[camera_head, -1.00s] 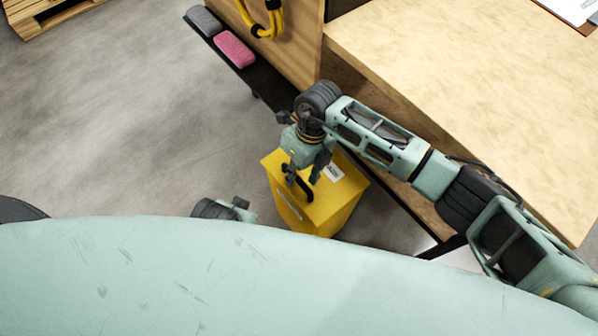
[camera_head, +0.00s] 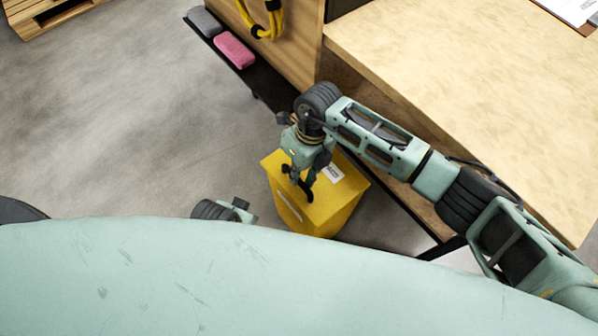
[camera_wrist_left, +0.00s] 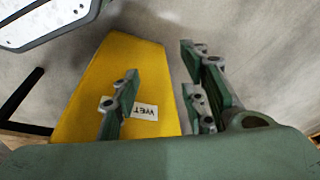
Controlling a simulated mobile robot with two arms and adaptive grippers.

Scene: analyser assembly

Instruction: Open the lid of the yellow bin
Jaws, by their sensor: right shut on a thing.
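The yellow bin (camera_head: 342,208) stands on the floor beside the workbench, with its lid (camera_head: 337,188) down. The lid bears a white label and a dark handle (camera_head: 305,194). My right gripper (camera_head: 300,182) is above the lid, shut on the handle; its fingers partly hide the handle. My left gripper (camera_wrist_left: 165,90) is open and empty in the left wrist view, one finger in front of the bin's yellow surface (camera_wrist_left: 110,70) and the other to its right. In the head view, only a bit of my left arm shows above my body's edge.
The wooden workbench (camera_head: 460,90) lies to the right of the bin. A dark low shelf (camera_head: 262,86) holds a pink sponge (camera_head: 235,50) and a grey one (camera_head: 204,21). Yellow cable hangs on the wooden panel. The floor (camera_head: 130,120) left of the bin is clear.

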